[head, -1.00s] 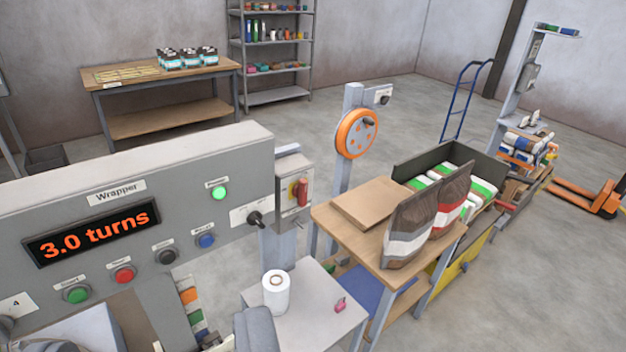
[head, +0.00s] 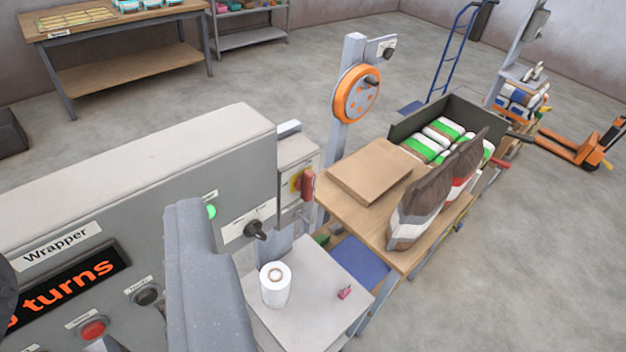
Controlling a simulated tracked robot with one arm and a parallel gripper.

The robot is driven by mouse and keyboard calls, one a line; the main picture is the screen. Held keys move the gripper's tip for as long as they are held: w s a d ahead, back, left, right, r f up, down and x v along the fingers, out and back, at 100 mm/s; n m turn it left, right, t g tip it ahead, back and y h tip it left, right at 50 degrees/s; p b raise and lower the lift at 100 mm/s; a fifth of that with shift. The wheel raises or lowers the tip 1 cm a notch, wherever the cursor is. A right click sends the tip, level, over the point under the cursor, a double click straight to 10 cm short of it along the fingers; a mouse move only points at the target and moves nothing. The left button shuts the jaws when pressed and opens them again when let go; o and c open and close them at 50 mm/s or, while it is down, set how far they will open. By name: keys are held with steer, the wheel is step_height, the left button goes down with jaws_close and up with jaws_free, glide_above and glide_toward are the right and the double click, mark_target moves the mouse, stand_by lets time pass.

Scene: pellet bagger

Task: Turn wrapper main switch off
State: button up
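The wrapper panel (head: 150,215) is a grey cabinet at the left with a lit orange display (head: 75,290) ending in "turns". A small grey switch box (head: 292,160) stands at its right end. It carries the main switch, a red handle (head: 307,185) on a yellow plate, and the handle looks upright. A green lamp (head: 211,211) is lit, partly hidden. A black selector knob (head: 256,231) sits left of the switch box. A grey link of my arm crosses the panel's lower middle. My gripper's fingers do not show.
A small grey table (head: 310,300) with a white roll (head: 275,285) and a pink item (head: 345,292) stands below the switch. A wooden table (head: 350,215) with upright bags (head: 420,210) is to its right. Open floor (head: 540,260) lies at the right.

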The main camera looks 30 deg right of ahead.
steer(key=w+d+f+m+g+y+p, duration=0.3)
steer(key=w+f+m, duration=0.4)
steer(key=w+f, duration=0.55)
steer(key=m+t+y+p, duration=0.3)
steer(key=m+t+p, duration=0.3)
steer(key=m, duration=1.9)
glide_toward(312, 183)
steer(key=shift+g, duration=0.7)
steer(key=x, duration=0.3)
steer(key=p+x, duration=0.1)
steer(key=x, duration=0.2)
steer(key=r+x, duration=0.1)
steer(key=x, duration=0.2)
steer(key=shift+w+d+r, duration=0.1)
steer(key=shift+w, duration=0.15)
